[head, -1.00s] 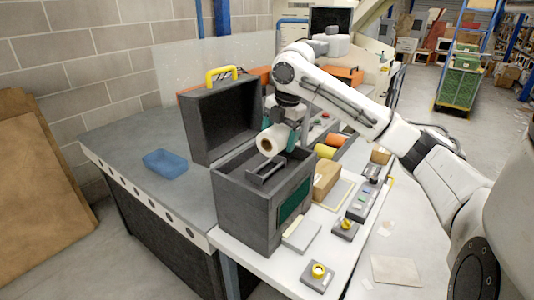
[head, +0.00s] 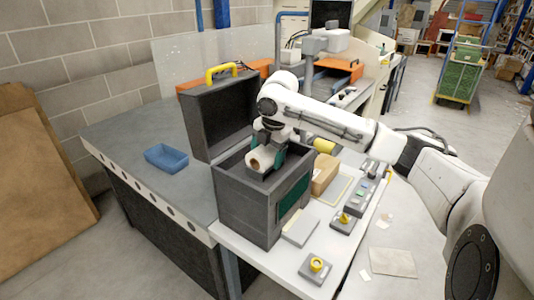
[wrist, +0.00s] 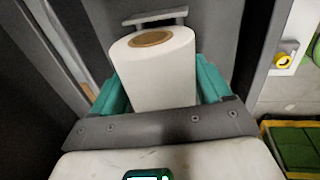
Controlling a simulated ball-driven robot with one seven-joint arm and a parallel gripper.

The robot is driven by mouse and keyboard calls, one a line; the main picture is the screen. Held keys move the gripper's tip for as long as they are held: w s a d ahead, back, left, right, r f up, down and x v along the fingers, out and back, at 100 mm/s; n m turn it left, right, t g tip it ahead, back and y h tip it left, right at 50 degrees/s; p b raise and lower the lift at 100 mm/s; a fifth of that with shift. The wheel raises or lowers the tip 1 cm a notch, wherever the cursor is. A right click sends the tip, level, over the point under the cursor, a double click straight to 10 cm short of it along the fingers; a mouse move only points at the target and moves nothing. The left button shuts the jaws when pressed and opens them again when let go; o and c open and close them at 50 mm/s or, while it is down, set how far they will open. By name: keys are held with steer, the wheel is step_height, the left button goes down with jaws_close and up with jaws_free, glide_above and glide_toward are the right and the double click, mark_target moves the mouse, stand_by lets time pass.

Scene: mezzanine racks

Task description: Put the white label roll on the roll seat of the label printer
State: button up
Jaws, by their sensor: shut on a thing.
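The white label roll (head: 259,159), with a brown core, is held between the teal fingers of my gripper (head: 268,153). In the wrist view the roll (wrist: 165,75) fills the space between both fingers (wrist: 160,88). The label printer (head: 243,208) is a dark grey box with its lid (head: 218,118) open. The roll is at the printer's open top, low over or inside it. A grey bar of the roll seat (wrist: 155,17) shows just beyond the roll in the wrist view. The rest of the seat is hidden, and I cannot tell whether the roll touches it.
A blue tray (head: 166,158) sits on the grey bench left of the printer. A cardboard box (head: 325,175), a yellow roll (head: 324,146) and small button boxes (head: 316,267) stand to the right. The printer's walls rise close around my gripper.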

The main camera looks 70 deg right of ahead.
mark_target(274, 150)
steer(key=o, duration=1.2)
steer(key=shift+c, duration=0.2)
steer(key=r, duration=0.4)
steer(key=s+r+b, duration=0.1)
steer(key=r, duration=0.3)
steer(key=s+r+b, duration=0.1)
steer(key=r, duration=0.3)
steer(key=shift+s+a, duration=0.15)
steer(key=shift+a, duration=0.15)
